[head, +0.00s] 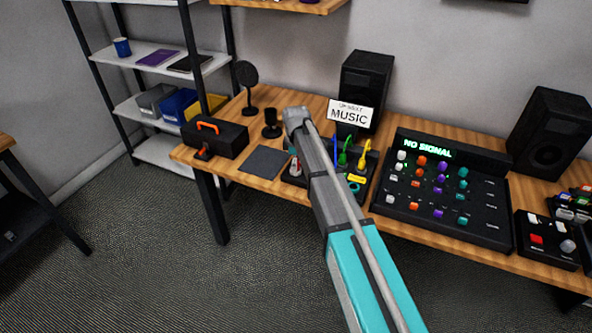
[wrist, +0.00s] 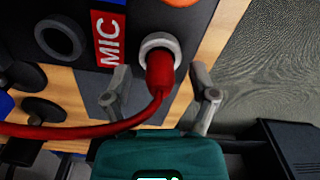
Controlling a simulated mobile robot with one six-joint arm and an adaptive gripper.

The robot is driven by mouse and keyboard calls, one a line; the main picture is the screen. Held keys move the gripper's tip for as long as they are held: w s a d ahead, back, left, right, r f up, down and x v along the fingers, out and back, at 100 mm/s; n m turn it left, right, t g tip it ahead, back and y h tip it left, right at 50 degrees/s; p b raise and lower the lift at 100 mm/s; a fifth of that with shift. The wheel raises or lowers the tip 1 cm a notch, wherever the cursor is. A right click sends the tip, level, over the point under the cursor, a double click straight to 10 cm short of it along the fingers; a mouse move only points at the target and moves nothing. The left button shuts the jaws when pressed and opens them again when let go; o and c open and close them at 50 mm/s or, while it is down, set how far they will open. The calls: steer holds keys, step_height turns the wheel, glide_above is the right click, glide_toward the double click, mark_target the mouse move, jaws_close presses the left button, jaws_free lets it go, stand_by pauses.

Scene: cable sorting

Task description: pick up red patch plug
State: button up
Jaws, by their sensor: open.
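The red patch plug (wrist: 159,74) sits in a socket with a silver ring on a black panel (wrist: 130,55), beside a red MIC label (wrist: 108,38). Its red cable (wrist: 85,131) bends away to the left in the wrist view. My gripper (wrist: 161,82) is open, with one finger on each side of the plug and gaps between. It holds nothing. In the head view my arm hides the gripper and part of the black patch box (head: 366,187), where green and yellow plugs stand.
An empty dark ring socket (wrist: 60,38) and an orange-centred one are near the plug. The mixer (head: 440,215) reading NO SIGNAL stands right of the box; a MUSIC sign (head: 350,114) and speaker (head: 366,80) are behind. A dark mat (head: 264,162) and toolbox (head: 215,138) lie left.

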stand_by(0.4)
jaws_close()
steer(key=shift+r, duration=0.2)
stand_by(0.3)
step_height(320, 180, up, 2)
steer(key=shift+p, duration=1.2)
steer(key=s+d+r+p, duration=0.3)
steer(key=s+r+p, duration=0.7)
steer(key=s, duration=0.3)
steer(key=shift+s+d+r+p, duration=0.25)
steer(key=shift+s+r+p, duration=0.05)
steer(key=shift+r, duration=0.05)
steer(key=shift+d, duration=0.1)
